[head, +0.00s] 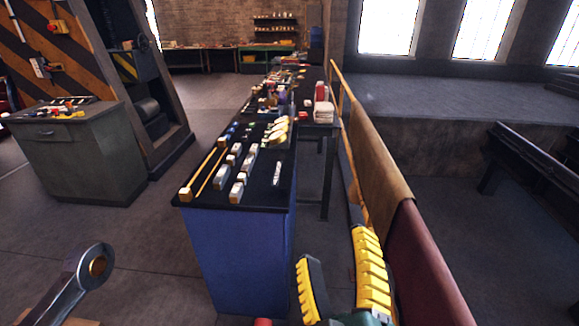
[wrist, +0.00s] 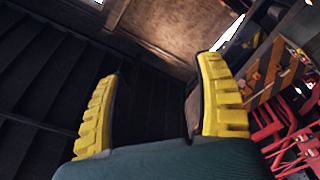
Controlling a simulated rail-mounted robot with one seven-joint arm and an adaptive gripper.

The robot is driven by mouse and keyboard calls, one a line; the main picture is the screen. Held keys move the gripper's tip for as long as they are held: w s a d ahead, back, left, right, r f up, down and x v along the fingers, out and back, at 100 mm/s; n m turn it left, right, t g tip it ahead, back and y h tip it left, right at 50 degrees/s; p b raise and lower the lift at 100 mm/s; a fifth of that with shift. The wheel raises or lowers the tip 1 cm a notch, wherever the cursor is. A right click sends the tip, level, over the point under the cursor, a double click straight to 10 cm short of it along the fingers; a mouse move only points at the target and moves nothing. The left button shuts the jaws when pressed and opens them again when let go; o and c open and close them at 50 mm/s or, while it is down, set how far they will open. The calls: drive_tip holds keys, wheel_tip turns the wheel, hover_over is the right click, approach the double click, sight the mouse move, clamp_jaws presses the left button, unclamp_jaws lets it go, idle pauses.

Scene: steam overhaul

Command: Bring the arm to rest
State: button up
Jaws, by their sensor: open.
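My gripper (head: 338,280) shows at the bottom of the head view, with two yellow ribbed fingers standing apart. It is open, and nothing shows between the fingers. In the wrist view my gripper (wrist: 155,115) also has its yellow fingers wide apart with only dark background between them. It is in the air, in front of the blue bench and left of the cloth-covered railing in the head picture. The rest of my arm is mostly out of view.
A blue bench (head: 245,262) with a dark top holds several small blocks and tools. A railing with a brown cloth (head: 383,165) runs close on the right. A grey cabinet (head: 80,160) stands at left. Open floor (head: 150,250) lies between them. Red metalwork (wrist: 290,135) shows in the wrist view.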

drive_tip(key=s+r+m+t+p, duration=0.1)
drive_tip(key=r+m+p, duration=0.3)
drive_tip(key=r+p, duration=1.5)
drive_tip(key=s+r+m+t+p, duration=0.2)
drive_tip(key=r+m+p, duration=0.3)
drive_tip(key=r+p, duration=1.4)
wheel_tip(320, 180, up, 6)
drive_tip(key=shift+s+r+m, duration=0.25)
drive_tip(key=shift+s+m, duration=0.05)
drive_tip(key=shift+s, duration=0.2)
drive_tip(key=shift+s+d, duration=0.1)
drive_tip(key=shift+d, duration=0.05)
